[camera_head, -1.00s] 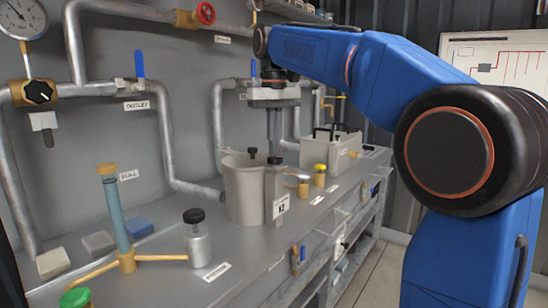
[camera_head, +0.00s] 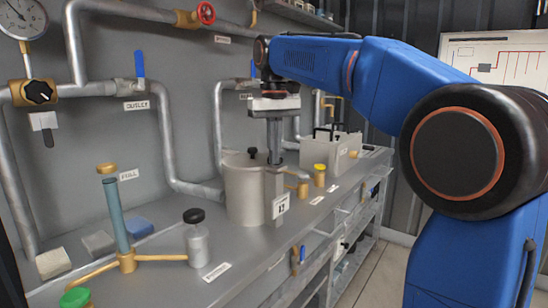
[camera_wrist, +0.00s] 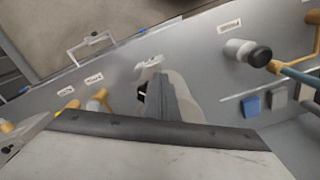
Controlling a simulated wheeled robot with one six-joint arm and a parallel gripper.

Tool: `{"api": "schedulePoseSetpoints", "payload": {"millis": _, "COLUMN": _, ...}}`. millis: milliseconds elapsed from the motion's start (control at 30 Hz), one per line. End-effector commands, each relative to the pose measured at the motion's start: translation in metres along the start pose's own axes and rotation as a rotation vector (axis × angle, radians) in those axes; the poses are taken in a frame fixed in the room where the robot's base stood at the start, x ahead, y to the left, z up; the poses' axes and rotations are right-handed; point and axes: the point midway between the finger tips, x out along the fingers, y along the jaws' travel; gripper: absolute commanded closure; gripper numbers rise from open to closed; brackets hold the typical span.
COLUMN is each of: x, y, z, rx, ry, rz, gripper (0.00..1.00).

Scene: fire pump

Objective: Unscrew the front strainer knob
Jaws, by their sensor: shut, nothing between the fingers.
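My gripper (camera_head: 275,160) points straight down over the front strainer (camera_head: 275,194), a narrow grey body with a number plate, with its fingers together. The fingertips are right at the strainer's top, where the front knob is hidden behind them; I cannot tell whether they touch it. Behind and to the left stands a wide grey pot (camera_head: 243,195) with a small black knob (camera_head: 252,152) on its lid. In the wrist view my gripper (camera_wrist: 158,80) reaches down to a pale rounded top, and no front knob can be made out.
A black-capped cylinder (camera_head: 196,240) and a blue-green tube (camera_head: 116,213) stand to the left. Pipes run along the wall behind. The bench front between is mostly clear.

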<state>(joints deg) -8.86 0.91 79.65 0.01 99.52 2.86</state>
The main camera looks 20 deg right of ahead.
Motion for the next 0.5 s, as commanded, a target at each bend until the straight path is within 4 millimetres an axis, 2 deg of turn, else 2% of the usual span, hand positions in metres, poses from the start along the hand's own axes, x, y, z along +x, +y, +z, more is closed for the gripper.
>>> {"api": "schedulePoseSetpoints", "payload": {"millis": 500, "x": -0.0001, "y": 0.0049, "z": 0.0012, "rx": 0.001, "ry": 0.002, "rz": 0.0, "gripper": 1.0}}
